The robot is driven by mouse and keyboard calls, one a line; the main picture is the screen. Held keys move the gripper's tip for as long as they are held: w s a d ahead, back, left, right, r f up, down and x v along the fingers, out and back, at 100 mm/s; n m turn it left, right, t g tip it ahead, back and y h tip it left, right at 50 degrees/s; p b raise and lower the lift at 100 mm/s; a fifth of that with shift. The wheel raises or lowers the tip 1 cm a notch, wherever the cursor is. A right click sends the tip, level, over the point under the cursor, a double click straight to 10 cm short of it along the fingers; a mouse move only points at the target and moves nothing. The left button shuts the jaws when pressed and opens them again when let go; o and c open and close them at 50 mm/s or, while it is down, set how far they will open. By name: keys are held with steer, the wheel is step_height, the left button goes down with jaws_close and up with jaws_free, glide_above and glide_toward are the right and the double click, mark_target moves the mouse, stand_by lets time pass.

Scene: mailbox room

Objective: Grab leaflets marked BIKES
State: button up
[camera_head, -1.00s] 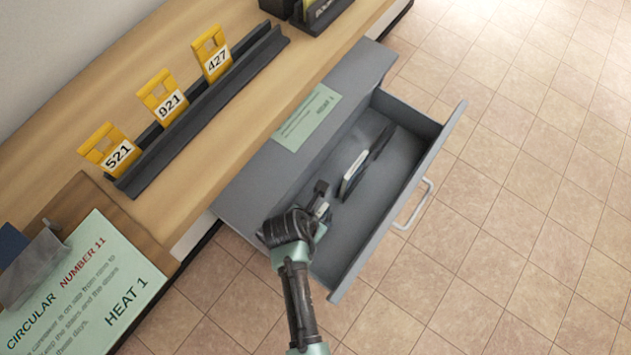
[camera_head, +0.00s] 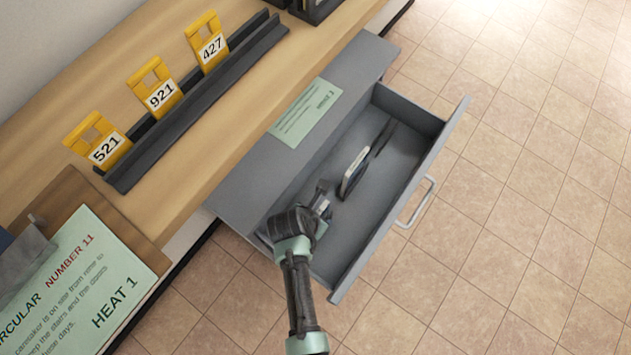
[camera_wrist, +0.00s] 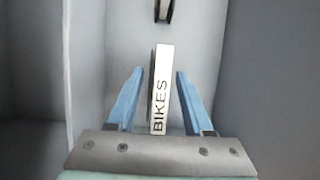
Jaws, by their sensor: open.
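The leaflets marked BIKES (camera_wrist: 161,90) show in the wrist view as a narrow white edge with dark lettering, standing on edge in the grey drawer. My gripper (camera_wrist: 153,92) is open, with one blue finger on each side of the leaflets and a gap on both sides. In the head view my gripper (camera_head: 324,200) is down inside the near end of the open drawer (camera_head: 400,165).
The drawer walls are close around my gripper. A rack (camera_head: 200,105) with yellow tags 521, 921 and 427 stands on the counter. A clipboard notice (camera_head: 85,270) lies at left.

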steer(key=shift+c, duration=0.2)
jaws_close()
stand_by(0.5)
